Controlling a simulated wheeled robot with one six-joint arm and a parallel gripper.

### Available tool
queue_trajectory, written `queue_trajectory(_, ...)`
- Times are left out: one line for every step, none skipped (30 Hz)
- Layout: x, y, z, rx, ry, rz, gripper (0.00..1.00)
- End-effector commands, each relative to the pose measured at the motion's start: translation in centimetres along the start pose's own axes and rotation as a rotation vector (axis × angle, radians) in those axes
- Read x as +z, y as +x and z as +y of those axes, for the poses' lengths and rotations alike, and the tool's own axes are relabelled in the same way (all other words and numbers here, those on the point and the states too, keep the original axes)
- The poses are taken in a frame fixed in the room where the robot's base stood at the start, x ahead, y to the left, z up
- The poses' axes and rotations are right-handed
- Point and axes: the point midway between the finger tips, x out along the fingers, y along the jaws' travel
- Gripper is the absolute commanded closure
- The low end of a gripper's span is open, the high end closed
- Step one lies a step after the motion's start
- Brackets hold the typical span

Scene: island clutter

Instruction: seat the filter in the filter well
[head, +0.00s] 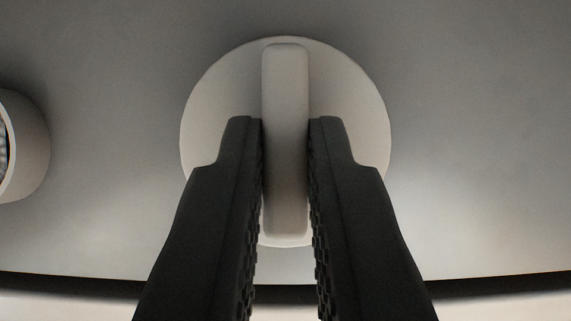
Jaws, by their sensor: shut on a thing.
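The filter (285,80) is a pale round disc with a raised bar-shaped grip across its middle. It is in the centre of the head view. My gripper (285,125) is shut on the bar, with one dark finger on each side of it. The fingers cover parts of the disc's lower left and lower right. I cannot tell whether the disc touches the grey surface behind it. No filter well can be made out in this view; one could be hidden behind the disc.
A pale round thing (30,145) with a dark opening is cut off at the left edge. The grey surface (480,130) is bare to the right of the filter. A dark curved edge (500,289) crosses the bottom, with a paler area below it.

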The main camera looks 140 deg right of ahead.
Motion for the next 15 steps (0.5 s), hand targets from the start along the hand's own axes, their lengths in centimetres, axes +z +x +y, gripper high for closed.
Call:
queue_trajectory(0.05, 0.07, 0.0, 0.0, 0.0, 0.0, 1.0)
queue_trajectory(0.07, 0.11, 0.0, 0.0, 0.0, 0.0, 1.0)
queue_trajectory(0.11, 0.16, 0.0, 0.0, 0.0, 0.0, 1.0)
queue_trajectory(0.13, 0.2, 0.01, 0.0, 0.0, 0.0, 1.0)
queue_trajectory(0.16, 0.24, 0.01, 0.0, 0.0, 0.0, 1.0)
queue_trajectory(0.19, 0.28, 0.01, 0.0, 0.0, 0.0, 1.0)
queue_trajectory(0.22, 0.32, 0.01, 0.0, 0.0, 0.0, 1.0)
queue_trajectory(0.25, 0.36, 0.01, 0.0, 0.0, 0.0, 1.0)
queue_trajectory(0.28, 0.41, 0.0, 0.0, 0.0, 0.0, 1.0)
queue_trajectory(0.31, 0.45, 0.0, 0.0, 0.0, 0.0, 1.0)
queue_trajectory(0.34, 0.49, 0.0, 0.0, 0.0, 0.0, 1.0)
queue_trajectory(0.38, 0.55, 0.0, 0.0, 0.0, 0.0, 1.0)
queue_trajectory(0.39, 0.56, 0.0, 0.0, 0.0, 0.0, 0.86)
queue_trajectory(0.37, 0.54, 0.0, 0.0, 0.0, 0.0, 0.8)
queue_trajectory(0.37, 0.54, 0.0, 0.0, 0.0, 0.0, 0.72)
